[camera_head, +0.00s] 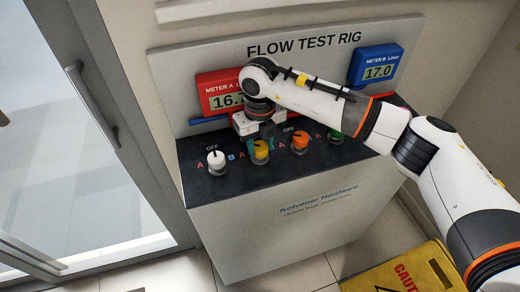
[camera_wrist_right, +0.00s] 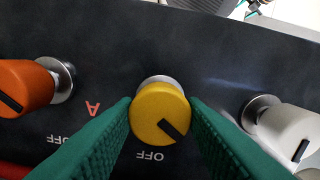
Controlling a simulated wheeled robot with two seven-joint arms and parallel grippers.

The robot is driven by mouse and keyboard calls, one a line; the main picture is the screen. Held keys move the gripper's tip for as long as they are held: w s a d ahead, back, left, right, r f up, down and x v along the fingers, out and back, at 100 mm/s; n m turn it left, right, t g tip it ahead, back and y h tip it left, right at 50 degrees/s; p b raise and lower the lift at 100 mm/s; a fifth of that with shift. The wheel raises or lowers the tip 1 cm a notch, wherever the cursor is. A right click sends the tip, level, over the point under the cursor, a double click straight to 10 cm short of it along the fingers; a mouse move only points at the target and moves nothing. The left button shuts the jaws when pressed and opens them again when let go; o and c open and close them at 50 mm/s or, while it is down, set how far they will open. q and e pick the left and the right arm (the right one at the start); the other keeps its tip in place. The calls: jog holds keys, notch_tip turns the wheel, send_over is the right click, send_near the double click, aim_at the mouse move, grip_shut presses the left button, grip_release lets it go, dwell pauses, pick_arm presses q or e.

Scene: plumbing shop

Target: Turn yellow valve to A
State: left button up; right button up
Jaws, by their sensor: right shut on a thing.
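The yellow valve (camera_head: 261,150) is a round knob on the dark sloped top of the flow test rig. A red-orange letter A (camera_wrist_right: 93,108) lies left of the knob, partly by a finger. My left gripper is out of view.
Red meter A (camera_head: 213,84) is partly covered, and blue meter B (camera_head: 375,65) reads 17.0. A yellow caution sign (camera_head: 405,272) stands on the floor.

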aim_at(260, 147)
jog(key=shift+n+b, duration=0.45)
jog(key=shift+n, duration=0.05)
jog(key=o, duration=1)
jog(key=shift+r, duration=0.15)
jog(key=shift+r+b, duration=1.15)
jog(key=shift+r, duration=4.75)
jog(key=shift+f, duration=0.1)
